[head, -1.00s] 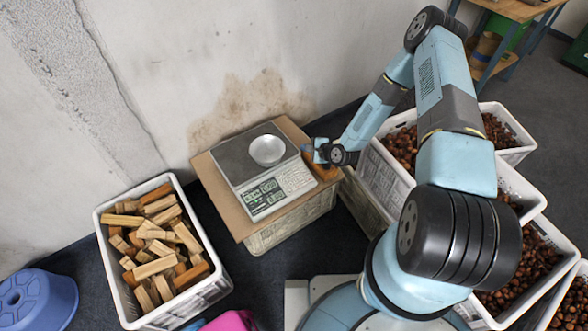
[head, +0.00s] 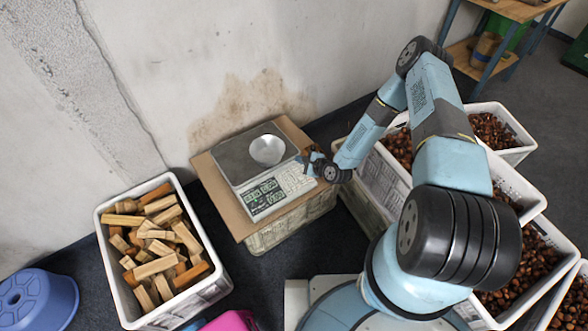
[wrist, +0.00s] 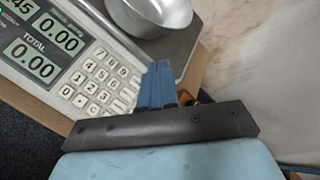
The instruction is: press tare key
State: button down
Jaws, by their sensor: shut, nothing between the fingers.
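The scale (head: 262,172) stands on a cardboard-topped crate against the wall, with a metal bowl (head: 267,150) on its platform. Its front panel holds a green display (head: 262,197) and a keypad (head: 294,179). In the wrist view the display (wrist: 42,48) reads 0.00 on the TOTAL line, and the number keys of the keypad (wrist: 98,82) show. I cannot make out which key is tare. My gripper (head: 306,157) is at the right edge of the scale. In the wrist view the blue fingers of my gripper (wrist: 158,78) are together and empty, beside the keypad and below the bowl (wrist: 150,12).
A white crate (head: 103,245) of wood blocks stands at the left. Several white crates of chestnuts (head: 519,160) stand at the right. A blue stool (head: 40,300) is at the lower left and a pink object (head: 232,321) at the bottom. The wall (head: 150,60) is close behind the scale.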

jog(key=shift+w+a+f, duration=0.2)
jog(key=shift+w+f, duration=0.1)
jog(key=shift+f, duration=0.85)
jog(key=shift+w+a+f, duration=0.25)
jog(key=shift+w+f, duration=0.1)
jog(key=shift+f, duration=0.85)
jog(key=shift+w+a+f, duration=0.2)
jog(key=shift+w+f, duration=0.1)
jog(key=shift+f, duration=0.85)
jog(key=shift+f, duration=0.15)
jog(key=shift+w+f, duration=0.1)
jog(key=shift+f, duration=0.05)
jog(key=shift+a+f, duration=0.1)
jog(key=shift+f, duration=0.25)
jog(key=shift+r, duration=0.75)
jog(key=shift+r, duration=0.1)
jog(key=shift+s+d+r, duration=0.2)
jog(key=shift+s+r, duration=0.05)
jog(key=shift+r, duration=0.5)
jog(key=shift+s+d+r, duration=0.15)
jog(key=shift+s+r, duration=0.1)
jog(key=shift+r, duration=0.55)
jog(key=shift+s+d+r, duration=0.2)
jog(key=shift+s+r, duration=0.05)
jog(key=shift+r, duration=0.5)
dwell(0.4)
